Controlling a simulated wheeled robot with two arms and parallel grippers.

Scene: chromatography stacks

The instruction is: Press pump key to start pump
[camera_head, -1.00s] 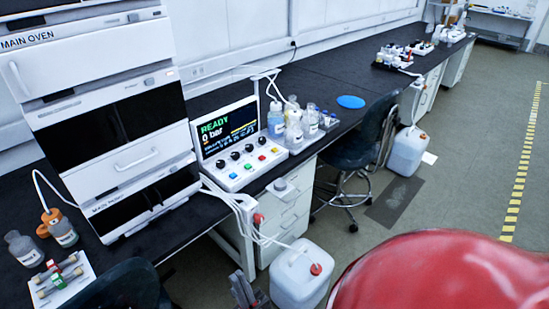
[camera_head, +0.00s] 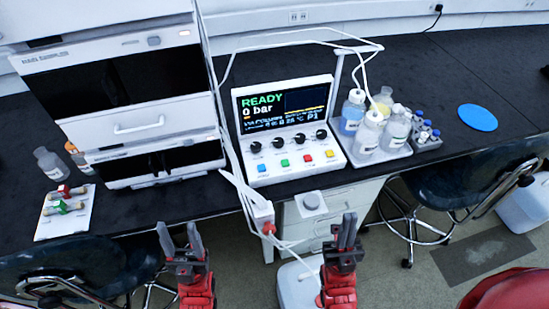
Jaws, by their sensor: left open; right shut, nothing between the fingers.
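The control unit (camera_head: 262,178) stands on the black bench, in the middle of the head view. Its tilted screen (camera_head: 283,104) reads READY and 0 bar. On its sloping panel is a row of black knobs above a row of coloured keys: blue (camera_head: 262,168), green (camera_head: 285,163), red (camera_head: 307,158) and yellow (camera_head: 330,154). The key labels are too small to read. My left gripper (camera_head: 181,243) is open and empty, below and left of the unit, in front of the bench edge. My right gripper (camera_head: 346,232) is shut and empty, below and right of the unit.
The stacked white instrument modules (camera_head: 130,100) stand left of the unit. A grey tray of bottles (camera_head: 381,155) stands right. White tubes and a white block (camera_head: 262,213) hang by the bench front. Dark chairs (camera_head: 75,262) and (camera_head: 470,185) stand in front.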

